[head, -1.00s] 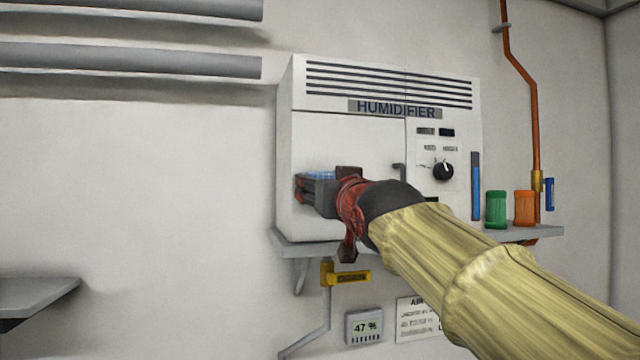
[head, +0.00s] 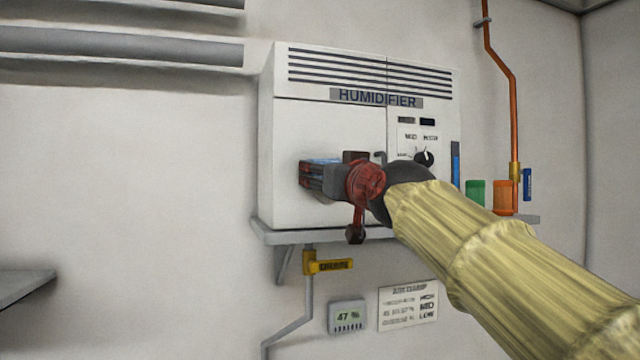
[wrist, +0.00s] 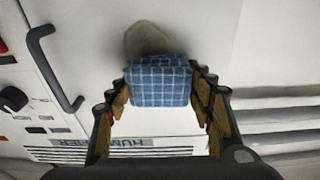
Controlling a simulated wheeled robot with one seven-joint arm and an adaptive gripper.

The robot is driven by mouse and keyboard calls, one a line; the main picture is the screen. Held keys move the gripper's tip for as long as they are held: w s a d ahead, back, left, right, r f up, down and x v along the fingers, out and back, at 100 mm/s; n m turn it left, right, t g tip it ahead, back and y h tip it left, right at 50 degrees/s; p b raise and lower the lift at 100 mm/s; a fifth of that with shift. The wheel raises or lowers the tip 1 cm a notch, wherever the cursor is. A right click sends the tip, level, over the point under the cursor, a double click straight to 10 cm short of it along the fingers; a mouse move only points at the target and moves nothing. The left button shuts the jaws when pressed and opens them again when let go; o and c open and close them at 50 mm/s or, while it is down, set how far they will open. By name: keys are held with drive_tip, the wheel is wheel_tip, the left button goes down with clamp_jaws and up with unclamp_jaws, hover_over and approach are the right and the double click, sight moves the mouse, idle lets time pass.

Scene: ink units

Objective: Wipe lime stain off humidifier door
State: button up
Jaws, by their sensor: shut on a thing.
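The white humidifier (head: 320,125) stands on a wall shelf, its door (head: 285,150) shut on the left side. My gripper (head: 312,178) is in front of the door. It is shut on a blue checkered cloth (wrist: 158,84), whose blue edge also shows in the head view (head: 322,162). In the wrist view, a grey-beige stain (wrist: 148,38) on the door shows just beyond the cloth, partly hidden by it. I cannot tell whether the cloth touches the door. My gripper and arm hide the stain in the head view.
The door handle (wrist: 68,85) sticks out beside the control panel with its black knob (head: 424,158). A green jar (head: 475,193) and an orange jar (head: 503,196) stand right of the humidifier. A yellow valve handle (head: 334,265) is below the shelf (head: 268,232).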

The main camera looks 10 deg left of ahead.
drive_tip(key=shift+w+d+f+b, duration=0.1)
drive_tip(key=shift+w+d+b, duration=0.45)
drive_tip(key=shift+d+b, duration=0.3)
drive_tip(key=shift+w+d+b, duration=0.4)
drive_tip(key=shift+d+b, duration=0.15)
drive_tip(key=shift+d, duration=0.15)
drive_tip(key=shift+w+d+b, duration=0.4)
drive_tip(key=shift+d+b, duration=0.15)
drive_tip(key=shift+d, duration=0.15)
drive_tip(key=b+v, duration=0.3)
drive_tip(key=v, duration=0.3)
drive_tip(key=shift+r, duration=0.45)
drive_tip(key=shift+s, duration=0.1)
drive_tip(key=b+v, duration=0.1)
drive_tip(key=v, duration=0.2)
drive_tip(key=shift+r+b, duration=0.1)
drive_tip(key=shift+b, duration=0.25)
drive_tip(key=shift+a, duration=0.1)
